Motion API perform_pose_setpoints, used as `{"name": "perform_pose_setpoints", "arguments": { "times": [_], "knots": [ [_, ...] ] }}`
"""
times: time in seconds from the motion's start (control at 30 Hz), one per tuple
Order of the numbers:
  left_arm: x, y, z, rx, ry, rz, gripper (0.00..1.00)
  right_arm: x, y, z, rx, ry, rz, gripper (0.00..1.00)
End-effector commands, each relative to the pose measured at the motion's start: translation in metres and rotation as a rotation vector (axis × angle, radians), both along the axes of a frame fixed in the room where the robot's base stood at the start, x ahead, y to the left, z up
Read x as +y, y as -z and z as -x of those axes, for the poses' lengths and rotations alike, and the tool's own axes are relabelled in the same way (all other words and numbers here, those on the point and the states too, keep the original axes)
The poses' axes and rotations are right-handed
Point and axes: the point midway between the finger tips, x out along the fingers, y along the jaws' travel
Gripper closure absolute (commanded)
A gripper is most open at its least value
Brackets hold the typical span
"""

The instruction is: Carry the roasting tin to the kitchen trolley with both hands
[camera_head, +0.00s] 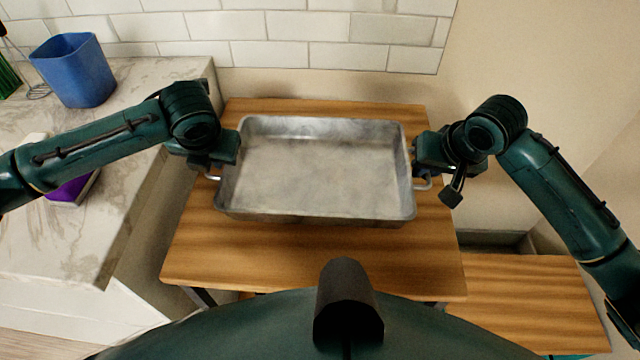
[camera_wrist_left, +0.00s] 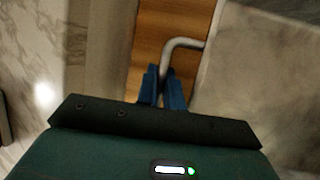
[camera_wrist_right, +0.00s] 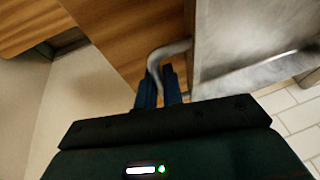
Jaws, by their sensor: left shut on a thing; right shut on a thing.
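The roasting tin (camera_head: 318,170) is a grey metal rectangular tin, empty, over the wooden top (camera_head: 300,262) in the middle of the head view. I cannot tell whether it rests on the wood or is just above it. My left gripper (camera_head: 212,172) is shut on the tin's left handle; the blue fingers (camera_wrist_left: 162,88) and the bent handle (camera_wrist_left: 184,43) show in the left wrist view. My right gripper (camera_head: 425,178) is shut on the right handle; its fingers (camera_wrist_right: 158,88) and that handle (camera_wrist_right: 165,54) show in the right wrist view. I cannot tell which surface is the kitchen trolley.
A marble counter (camera_head: 160,100) stands at the left with a blue bin (camera_head: 75,70) and a purple item (camera_head: 72,190) on it. A lower wooden surface (camera_head: 530,300) is at the lower right. A tiled wall (camera_head: 300,40) closes off the back.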

Motion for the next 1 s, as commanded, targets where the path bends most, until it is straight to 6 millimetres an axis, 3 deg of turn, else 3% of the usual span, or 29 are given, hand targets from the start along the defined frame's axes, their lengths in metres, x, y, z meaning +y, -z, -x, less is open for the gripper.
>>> {"name": "perform_pose_setpoints", "arguments": {
  "times": [0.57,1.0],
  "knots": [
    [0.001,0.007,-0.001,-0.002,-0.003,-0.003,1.00,-0.001,0.007,-0.001,-0.002,0.004,0.002,1.00],
    [0.001,0.032,-0.001,-0.002,-0.003,-0.003,1.00,-0.001,0.032,-0.001,-0.002,0.004,0.002,1.00]
  ]
}}
